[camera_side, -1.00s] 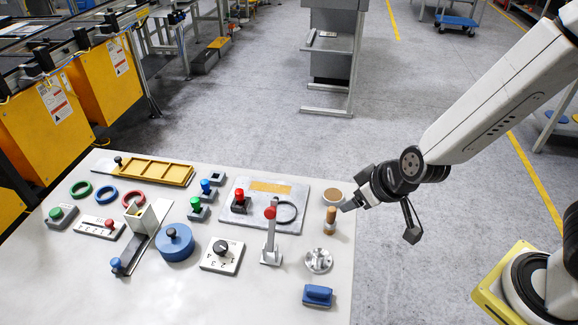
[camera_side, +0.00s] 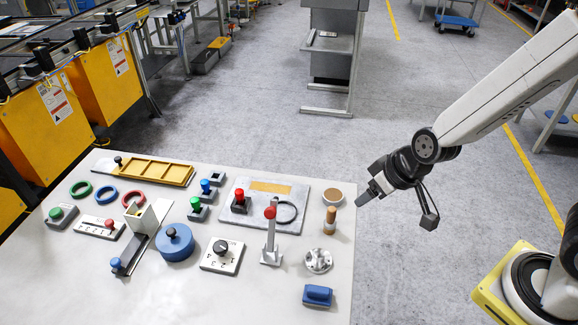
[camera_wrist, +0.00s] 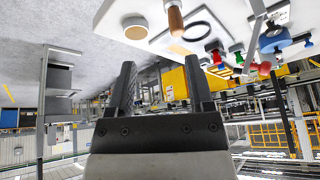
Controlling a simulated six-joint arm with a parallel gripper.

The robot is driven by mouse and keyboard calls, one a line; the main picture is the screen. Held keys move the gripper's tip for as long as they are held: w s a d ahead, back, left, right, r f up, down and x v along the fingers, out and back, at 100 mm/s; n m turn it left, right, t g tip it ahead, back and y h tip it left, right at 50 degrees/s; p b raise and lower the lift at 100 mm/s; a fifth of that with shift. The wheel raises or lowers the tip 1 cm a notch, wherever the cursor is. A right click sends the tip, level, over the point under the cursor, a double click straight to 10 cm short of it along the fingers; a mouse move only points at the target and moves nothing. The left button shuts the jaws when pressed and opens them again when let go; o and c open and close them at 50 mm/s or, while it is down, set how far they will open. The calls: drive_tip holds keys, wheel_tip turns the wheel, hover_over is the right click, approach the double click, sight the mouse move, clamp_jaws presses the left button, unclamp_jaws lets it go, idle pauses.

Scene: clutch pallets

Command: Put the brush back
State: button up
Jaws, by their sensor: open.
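The brush appears to be the small wooden-handled piece (camera_side: 330,220) with a pale band low on it, standing upright near the right edge of the white table. The wrist view shows its brown handle (camera_wrist: 176,22) at the top. My gripper (camera_side: 363,200) is in the air up and to the right of it in the side view, apart from it. In the wrist view my gripper's two dark fingers (camera_wrist: 162,85) are spread with nothing between them. A round tan-topped disc (camera_side: 333,196) sits just behind the brush, also in the wrist view (camera_wrist: 135,27).
A grey plate (camera_side: 302,193) with a black ring (camera_side: 287,212) and a red knob lies left of the brush. A red-topped lever (camera_side: 270,235), a metal disc (camera_side: 318,260) and a blue block (camera_side: 317,296) stand nearby. The table's front middle is bare.

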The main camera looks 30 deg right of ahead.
drive_tip(key=s+d+r+m+g+h, duration=0.1)
drive_tip(key=s+d+g, duration=0.1)
drive_tip(key=d, duration=0.5)
drive_tip(key=shift+s+d, duration=0.25)
drive_tip(key=shift+s, duration=0.45)
